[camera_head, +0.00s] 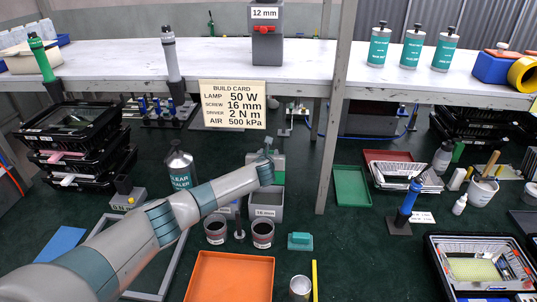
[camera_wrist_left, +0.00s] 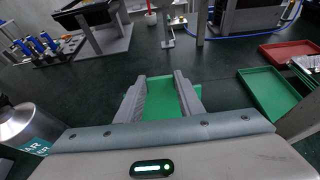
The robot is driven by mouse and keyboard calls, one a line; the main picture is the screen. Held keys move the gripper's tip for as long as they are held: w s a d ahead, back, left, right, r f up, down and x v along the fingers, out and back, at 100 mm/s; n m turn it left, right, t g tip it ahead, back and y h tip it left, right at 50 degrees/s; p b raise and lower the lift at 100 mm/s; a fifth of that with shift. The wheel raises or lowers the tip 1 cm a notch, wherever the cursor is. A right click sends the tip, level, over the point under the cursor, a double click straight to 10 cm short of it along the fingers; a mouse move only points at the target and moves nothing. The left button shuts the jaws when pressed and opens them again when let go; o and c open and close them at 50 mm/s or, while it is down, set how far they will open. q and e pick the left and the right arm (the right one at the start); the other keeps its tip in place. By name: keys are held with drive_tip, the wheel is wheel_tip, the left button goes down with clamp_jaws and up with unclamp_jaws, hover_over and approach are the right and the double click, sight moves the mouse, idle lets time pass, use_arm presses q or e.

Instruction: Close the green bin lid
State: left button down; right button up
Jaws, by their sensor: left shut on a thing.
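My left arm reaches in from the left in the head view, and its gripper (camera_head: 266,148) is over a small grey bin (camera_head: 266,206) with a 16 mm label. In the left wrist view the two grey fingers (camera_wrist_left: 160,82) stand on either side of a green surface (camera_wrist_left: 165,102), which looks like the bin lid. The gripper is shut on it. A green patch of the lid (camera_head: 279,178) shows behind the wrist in the head view. My gripper and forearm hide much of the lid, so its exact angle cannot be told. My right gripper is not in view.
Two dark-filled cups (camera_head: 263,234) and an orange tray (camera_head: 230,277) are in front of the bin. A shelf post (camera_head: 331,150) rises to its right, with a green tray (camera_head: 352,186) beyond.

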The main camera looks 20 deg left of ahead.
use_arm(q)
drive_tip(key=shift+s, duration=0.1)
drive_tip(key=s+d+f+t+y+b, duration=0.1)
drive_tip(key=s+d+t+b, duration=0.1)
drive_tip(key=s+t+b, duration=0.3)
drive_tip(key=shift+s+f+t+b, duration=0.35)
drive_tip(key=shift+s+b, duration=1.15)
drive_tip(key=shift+b, duration=0.85)
